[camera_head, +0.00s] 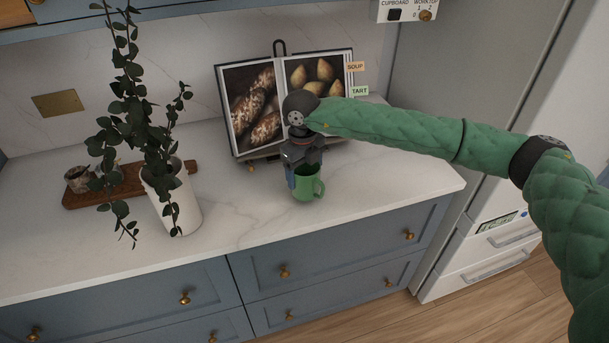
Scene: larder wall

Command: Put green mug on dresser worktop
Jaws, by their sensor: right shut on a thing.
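The green mug (307,185) is upright at the front part of the pale marble dresser worktop (245,215), its handle toward the right. It looks to be on or just above the surface; I cannot tell which. My right gripper (302,168) comes down from above and is shut on the mug at its rim. The gripper hides part of the mug's top. My left gripper is not in view.
An open cookbook (253,108) on a stand is close behind my right gripper. A white vase (178,205) with tall leafy stems stands to the left, before a wooden board (98,195). The worktop right of the mug is clear. A fridge (470,90) stands at the right.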

